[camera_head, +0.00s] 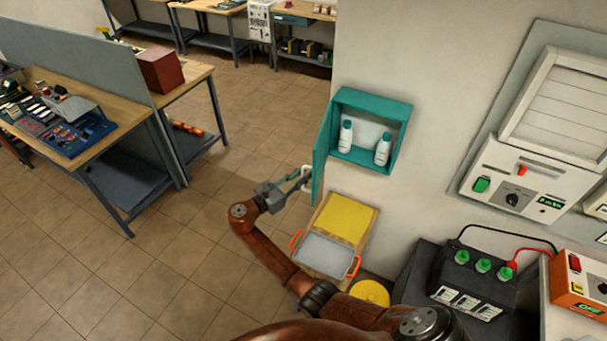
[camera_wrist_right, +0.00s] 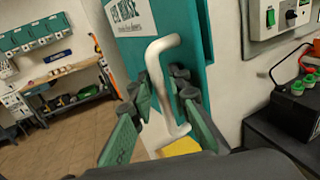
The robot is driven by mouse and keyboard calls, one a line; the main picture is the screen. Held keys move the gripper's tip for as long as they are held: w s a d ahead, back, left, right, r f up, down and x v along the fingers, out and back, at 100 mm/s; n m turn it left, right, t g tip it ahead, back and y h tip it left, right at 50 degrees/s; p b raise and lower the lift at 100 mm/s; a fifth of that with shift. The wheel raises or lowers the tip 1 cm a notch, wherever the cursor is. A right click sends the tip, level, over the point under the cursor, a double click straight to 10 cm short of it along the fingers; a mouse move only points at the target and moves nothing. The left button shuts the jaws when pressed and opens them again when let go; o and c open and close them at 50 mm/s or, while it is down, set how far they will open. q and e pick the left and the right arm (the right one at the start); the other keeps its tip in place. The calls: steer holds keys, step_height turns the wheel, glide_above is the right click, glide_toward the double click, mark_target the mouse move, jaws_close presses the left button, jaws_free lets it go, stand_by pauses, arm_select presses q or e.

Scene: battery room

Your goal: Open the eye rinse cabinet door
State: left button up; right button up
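The teal eye rinse cabinet (camera_head: 372,97) hangs on the wall, with two white bottles inside. Its door (camera_head: 321,152) is swung wide open to the left. In the right wrist view the door (camera_wrist_right: 190,30) fills the upper middle, with a lettered sign and a white bent handle (camera_wrist_right: 155,70). My right gripper (camera_head: 298,178) is at the door's handle side. In the wrist view its green-padded fingers (camera_wrist_right: 160,105) stand apart on either side of the handle, with no clear grip on it. My left gripper is not in view.
Below the cabinet are a yellow-topped box (camera_head: 345,217), a grey tray with orange handles (camera_head: 325,254) and a yellow round lid (camera_head: 370,292). A black battery unit (camera_head: 470,280) stands at right. Workbenches (camera_head: 135,140) are at left. The tiled floor between is clear.

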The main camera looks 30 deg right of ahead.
steer(key=v, duration=1.2)
steer(key=shift+r, duration=0.1)
